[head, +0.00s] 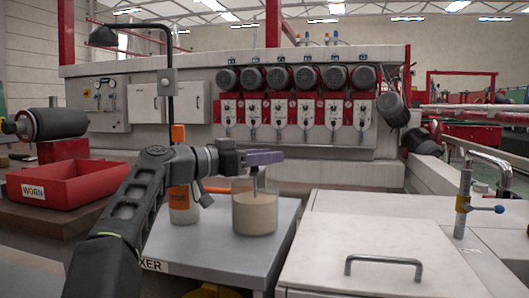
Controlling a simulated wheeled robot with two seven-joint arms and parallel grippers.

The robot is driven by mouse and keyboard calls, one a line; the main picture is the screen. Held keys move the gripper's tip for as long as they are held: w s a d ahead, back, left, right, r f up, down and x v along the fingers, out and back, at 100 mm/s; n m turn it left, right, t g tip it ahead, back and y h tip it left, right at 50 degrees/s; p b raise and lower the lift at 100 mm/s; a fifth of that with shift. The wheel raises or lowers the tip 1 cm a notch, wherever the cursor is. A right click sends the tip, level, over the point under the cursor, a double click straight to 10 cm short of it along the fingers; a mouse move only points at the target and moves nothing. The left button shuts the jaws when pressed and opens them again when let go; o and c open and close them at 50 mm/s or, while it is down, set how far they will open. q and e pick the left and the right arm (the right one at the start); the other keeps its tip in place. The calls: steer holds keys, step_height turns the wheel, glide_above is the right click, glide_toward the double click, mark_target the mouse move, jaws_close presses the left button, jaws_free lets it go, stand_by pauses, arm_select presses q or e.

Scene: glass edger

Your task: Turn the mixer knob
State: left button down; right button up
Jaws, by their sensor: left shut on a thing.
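A clear beaker (256,212) of beige liquid stands on the grey table (215,250), whose front label reads "XER", its first letters hidden by my arm. A purple-grey bar-shaped piece (264,157) sits above the beaker, with a thin dark rod running down from it into the beaker. My left gripper (243,158) reaches in from the left at the height of this piece and is shut on it. The fingertips are small and partly merged with it. I cannot tell if this piece is the mixer knob. My right gripper is out of view.
A bottle with an orange top (180,205) stands behind my left forearm. A red bin (70,185) marked "WORN" is at left. A white lid with a handle (383,260) and a tap (465,200) are at right. The edger (300,160) with several motors stands behind.

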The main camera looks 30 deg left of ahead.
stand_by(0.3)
arm_select(q)
steer(key=c, duration=0.9)
jaws_free()
steer(key=v, duration=0.7)
steer(key=shift+p, duration=0.35)
steer(key=shift+s+a, duration=0.2)
steer(key=shift+s, duration=0.15)
